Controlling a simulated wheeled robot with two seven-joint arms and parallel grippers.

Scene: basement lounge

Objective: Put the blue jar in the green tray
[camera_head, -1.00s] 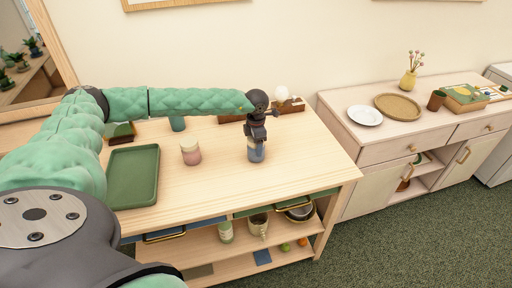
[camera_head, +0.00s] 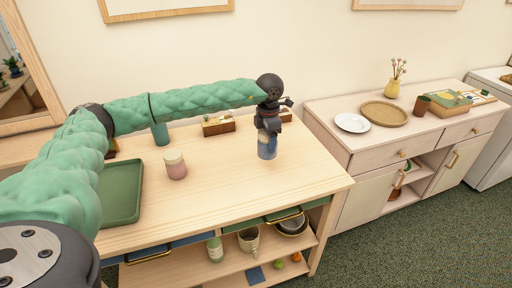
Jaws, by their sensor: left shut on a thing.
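The blue jar (camera_head: 267,149) shows below my left gripper (camera_head: 268,131), over the right part of the wooden table. The gripper is shut on its top and points down, and the jar hangs upright. The jar seems to be a little above the tabletop, though the gap is hard to judge. The green tray (camera_head: 121,194) lies flat on the left side of the table, partly hidden by my left arm. The visible part of the tray is empty. My right gripper is not in view.
A pink jar with a pale lid (camera_head: 175,165) stands between tray and blue jar. A teal cup (camera_head: 160,134) and wooden box (camera_head: 218,125) stand behind, near my arm. The table front is clear. A sideboard with a white plate (camera_head: 352,122) stands at right.

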